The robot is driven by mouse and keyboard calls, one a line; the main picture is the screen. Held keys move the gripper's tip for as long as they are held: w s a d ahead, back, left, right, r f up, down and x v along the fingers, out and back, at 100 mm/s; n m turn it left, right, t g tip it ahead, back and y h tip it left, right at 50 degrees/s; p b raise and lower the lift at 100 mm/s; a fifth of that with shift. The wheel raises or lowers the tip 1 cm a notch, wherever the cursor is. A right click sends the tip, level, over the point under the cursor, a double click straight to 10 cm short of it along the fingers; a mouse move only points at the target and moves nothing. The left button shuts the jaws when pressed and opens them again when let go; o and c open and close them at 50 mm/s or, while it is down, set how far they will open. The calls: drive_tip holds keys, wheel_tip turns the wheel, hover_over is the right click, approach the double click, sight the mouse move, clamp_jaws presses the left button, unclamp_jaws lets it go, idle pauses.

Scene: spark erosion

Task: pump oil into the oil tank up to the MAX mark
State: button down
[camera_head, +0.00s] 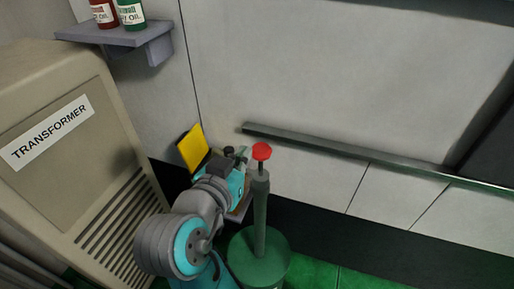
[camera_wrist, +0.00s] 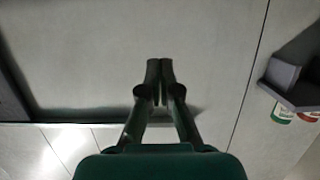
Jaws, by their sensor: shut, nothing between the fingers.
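A hand pump with a red knob (camera_head: 262,151) and a grey-green upright tube (camera_head: 260,215) stands on a green drum (camera_head: 258,262) in the head view. The knob stands a little above the top of the tube. My gripper (camera_head: 240,153) is just left of the knob, seemingly apart from it; the depth between them is hard to judge. In the wrist view my gripper (camera_wrist: 160,75) is shut and empty, with its fingertips together against a plain wall. I cannot make out an oil tank or a MAX mark in either view.
A beige transformer cabinet (camera_head: 60,75) fills the left. A wall shelf (camera_head: 125,36) holds a red bottle (camera_head: 103,12) and a green bottle (camera_head: 131,13). A yellow panel (camera_head: 193,147) is behind my arm. A rail (camera_head: 350,156) runs along the wall. Green floor shows right of the drum.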

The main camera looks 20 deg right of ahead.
hover_over(258, 155)
wheel_tip(258, 155, down, 2)
drive_tip(key=shift+f, duration=0.2)
wheel_tip(258, 155, down, 2)
drive_tip(key=shift+f, duration=1)
drive_tip(key=shift+f, duration=2.7)
